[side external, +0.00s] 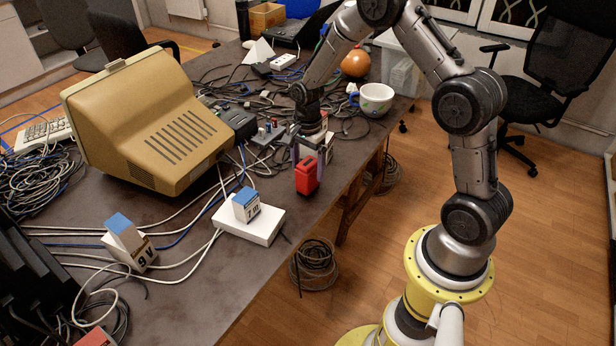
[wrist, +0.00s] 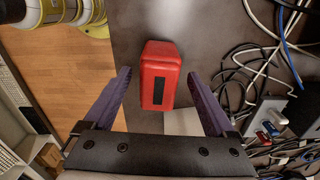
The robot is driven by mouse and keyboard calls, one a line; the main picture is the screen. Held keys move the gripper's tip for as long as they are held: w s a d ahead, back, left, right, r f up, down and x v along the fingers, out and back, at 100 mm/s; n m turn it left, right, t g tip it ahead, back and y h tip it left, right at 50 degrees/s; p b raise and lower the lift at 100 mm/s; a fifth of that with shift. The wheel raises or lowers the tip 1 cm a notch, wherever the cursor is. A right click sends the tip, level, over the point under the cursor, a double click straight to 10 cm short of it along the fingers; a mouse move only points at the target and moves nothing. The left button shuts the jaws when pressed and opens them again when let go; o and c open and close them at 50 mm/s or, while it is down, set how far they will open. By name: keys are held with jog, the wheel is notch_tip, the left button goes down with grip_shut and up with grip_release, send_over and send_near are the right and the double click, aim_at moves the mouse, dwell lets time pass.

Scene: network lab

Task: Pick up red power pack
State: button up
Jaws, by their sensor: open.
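The red power pack (side external: 307,176) stands near the right edge of the dark table, below my gripper in the side view. In the wrist view the red power pack (wrist: 160,76) shows as a red block with a dark strip, lying between the two purple fingers. My gripper (side external: 306,155) is open, with a finger apart from the pack on each side in the wrist view (wrist: 162,95). I cannot tell whether the fingertips reach down past the top of the pack.
A beige monitor (side external: 150,120) stands to the left. A white box (side external: 262,226) with a blue-topped 7 V block (side external: 245,205) is in front, and a 9 V block (side external: 130,243) is further left. Cables (side external: 245,85) crowd the back. A patterned cup (side external: 376,98) stands behind right.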

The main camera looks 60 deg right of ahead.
jog(key=shift+f, duration=1.95)
jog(key=shift+r, duration=0.1)
grip_shut()
